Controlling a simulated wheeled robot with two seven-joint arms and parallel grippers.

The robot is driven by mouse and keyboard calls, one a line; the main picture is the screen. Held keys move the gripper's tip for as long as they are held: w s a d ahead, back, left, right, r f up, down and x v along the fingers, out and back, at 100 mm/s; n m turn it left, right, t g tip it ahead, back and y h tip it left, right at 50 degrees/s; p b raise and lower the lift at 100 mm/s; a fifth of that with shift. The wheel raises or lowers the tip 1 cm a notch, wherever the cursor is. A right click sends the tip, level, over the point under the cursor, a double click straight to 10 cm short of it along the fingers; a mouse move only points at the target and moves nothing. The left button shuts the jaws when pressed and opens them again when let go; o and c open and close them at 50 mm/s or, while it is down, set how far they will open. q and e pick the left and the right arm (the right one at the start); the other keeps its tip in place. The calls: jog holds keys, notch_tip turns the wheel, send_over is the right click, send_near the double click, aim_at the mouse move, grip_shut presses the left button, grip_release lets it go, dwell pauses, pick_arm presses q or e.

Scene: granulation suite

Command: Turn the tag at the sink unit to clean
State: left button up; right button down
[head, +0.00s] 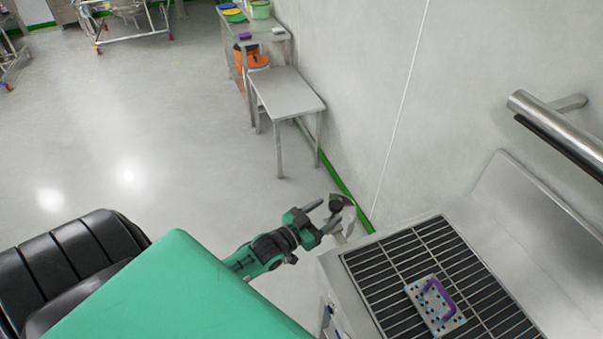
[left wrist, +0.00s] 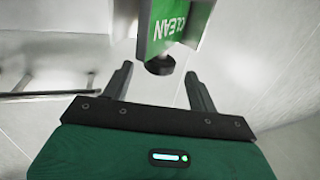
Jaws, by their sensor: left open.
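The tag (left wrist: 178,27) shows in the left wrist view as a green face with white lettering CLEAN, which looks upside down in that picture. A black round knob (left wrist: 159,66) sits at its lower end. In the head view the tag (head: 348,214) is a small grey shape with a dark part, at the corner of the steel sink unit (head: 335,265). My left gripper (head: 329,217) is open beside it. In the left wrist view the knob lies between and just beyond the open fingertips (left wrist: 157,78); contact cannot be told. My right gripper is not in view.
A metal plate with a purple handle (head: 436,303) lies on the sink unit's black grille (head: 400,262). A steel rail (head: 555,130) juts from the right wall. A low steel table (head: 285,92) stands farther back.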

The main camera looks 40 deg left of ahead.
pick_arm(q)
jog(key=b+v, duration=0.2)
jog(key=v, duration=0.7)
jog(key=shift+s, duration=0.1)
